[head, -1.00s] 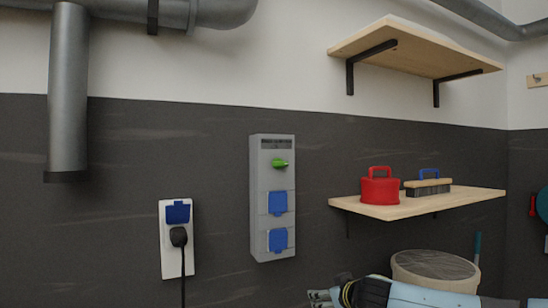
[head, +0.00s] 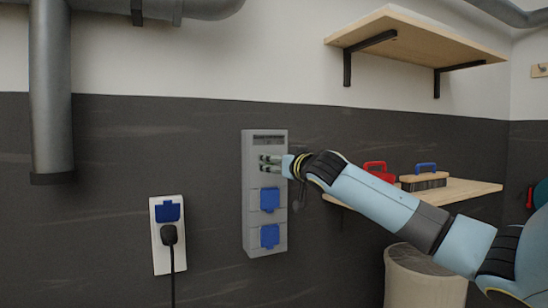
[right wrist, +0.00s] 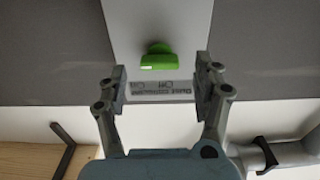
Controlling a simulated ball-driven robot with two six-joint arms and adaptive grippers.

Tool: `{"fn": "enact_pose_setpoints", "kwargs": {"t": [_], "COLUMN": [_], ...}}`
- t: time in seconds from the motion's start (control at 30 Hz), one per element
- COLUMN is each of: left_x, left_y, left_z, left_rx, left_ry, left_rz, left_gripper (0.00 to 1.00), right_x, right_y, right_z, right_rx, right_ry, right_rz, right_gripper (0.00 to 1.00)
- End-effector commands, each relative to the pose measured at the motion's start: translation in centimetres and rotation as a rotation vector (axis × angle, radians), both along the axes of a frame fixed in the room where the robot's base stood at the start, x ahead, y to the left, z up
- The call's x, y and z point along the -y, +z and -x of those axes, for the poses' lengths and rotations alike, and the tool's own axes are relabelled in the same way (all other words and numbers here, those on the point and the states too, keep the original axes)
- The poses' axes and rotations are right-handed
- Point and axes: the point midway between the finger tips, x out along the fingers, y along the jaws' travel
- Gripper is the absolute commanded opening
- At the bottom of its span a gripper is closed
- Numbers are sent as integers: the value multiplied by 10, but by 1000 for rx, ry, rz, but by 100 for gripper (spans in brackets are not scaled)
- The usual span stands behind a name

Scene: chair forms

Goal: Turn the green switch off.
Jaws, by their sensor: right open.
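The green switch (right wrist: 160,57) is a small rotary knob on the upper part of a grey wall box (head: 264,225). In the right wrist view the knob is in front of my right gripper, centred between its two fingers and a little beyond the tips. My right gripper (head: 268,163) is open and empty. In the head view its fingers cover the knob, so the knob cannot be made out there. I cannot tell whether the fingers touch it. My left gripper is not in view.
Two blue socket covers (head: 269,199) sit on the box below the knob. A white socket (head: 161,262) with a black plug (head: 169,235) is to the left. A wooden shelf (head: 455,192) holds a red container (head: 376,167) and a brush (head: 424,179). A bin (head: 420,285) stands below.

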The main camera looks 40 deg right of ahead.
Motion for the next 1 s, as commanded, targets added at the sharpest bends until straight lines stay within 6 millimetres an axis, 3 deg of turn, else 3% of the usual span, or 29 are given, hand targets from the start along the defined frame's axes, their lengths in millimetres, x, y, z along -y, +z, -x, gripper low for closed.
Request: {"fn": "enact_pose_setpoints", "kwargs": {"t": [0.2, 0.57, 1.0], "left_x": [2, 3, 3], "left_y": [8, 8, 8], "left_z": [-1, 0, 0], "left_rx": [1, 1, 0], "left_ry": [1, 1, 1], "left_rz": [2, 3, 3], "left_gripper": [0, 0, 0], "right_x": [7, 8, 8], "right_y": [0, -1, -1], "right_z": [-23, -27, -27], "right_rx": [0, -2, -1], "right_ry": [0, 1, 1], "right_rz": [-3, 2, 1], "right_gripper": [67, 66, 12]}}
